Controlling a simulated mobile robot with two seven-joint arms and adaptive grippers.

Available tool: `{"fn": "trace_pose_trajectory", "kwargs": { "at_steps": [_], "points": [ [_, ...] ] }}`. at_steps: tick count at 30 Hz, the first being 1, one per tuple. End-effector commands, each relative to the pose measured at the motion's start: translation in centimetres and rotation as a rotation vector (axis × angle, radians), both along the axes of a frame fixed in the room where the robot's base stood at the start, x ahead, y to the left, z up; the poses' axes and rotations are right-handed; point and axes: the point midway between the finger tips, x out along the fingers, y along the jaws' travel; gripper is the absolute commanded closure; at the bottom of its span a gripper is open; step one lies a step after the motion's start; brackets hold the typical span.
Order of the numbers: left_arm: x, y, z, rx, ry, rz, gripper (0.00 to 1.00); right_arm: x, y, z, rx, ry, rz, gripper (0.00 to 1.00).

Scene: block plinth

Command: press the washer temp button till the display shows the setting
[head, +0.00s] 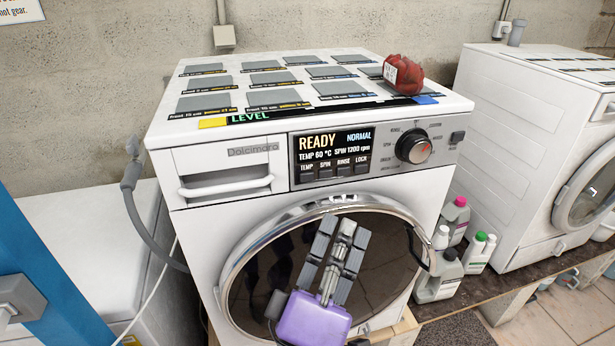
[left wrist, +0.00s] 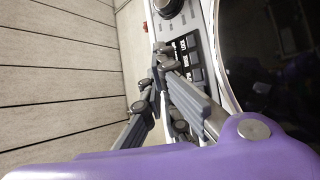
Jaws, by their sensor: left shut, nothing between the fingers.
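The washer (head: 400,197) stands in the middle of the head view. Its lit display (head: 337,143) reads READY, NORMAL, TEMP 60 °C and SPIN 1200 rpm. The temp button (head: 307,174) is the leftmost in the row under the display and looks uncovered. My left gripper (head: 342,225), with a purple body, is in front of the round door, its fingers pointing up below the button row. It is shut and empty. In the left wrist view its fingertips (left wrist: 168,68) appear beside the button row (left wrist: 189,60); I cannot tell whether they touch anything there. My right gripper is not in view.
The dial (head: 413,146) is right of the display. A drawer handle (head: 227,188) juts out at the left. A red object (head: 403,75) sits on the washer top. Several bottles (head: 450,250) stand at the right, near a second white machine (head: 515,150).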

Motion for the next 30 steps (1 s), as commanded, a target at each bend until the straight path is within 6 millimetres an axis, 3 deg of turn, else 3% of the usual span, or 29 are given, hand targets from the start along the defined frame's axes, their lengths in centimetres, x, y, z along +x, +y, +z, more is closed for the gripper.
{"fn": "trace_pose_trajectory", "kwargs": {
  "at_steps": [8, 21, 30],
  "points": [
    [1.5, 0.4, 0.0, 0.004, -0.001, 0.000, 1.00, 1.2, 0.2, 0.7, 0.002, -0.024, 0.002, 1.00],
    [7.0, 2.2, 0.1, 0.003, -0.002, -0.001, 1.00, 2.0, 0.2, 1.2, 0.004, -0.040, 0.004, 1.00],
    [8.4, 2.7, 0.0, 0.002, 0.000, 0.001, 1.00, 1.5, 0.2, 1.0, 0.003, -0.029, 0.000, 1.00]
  ]
}}
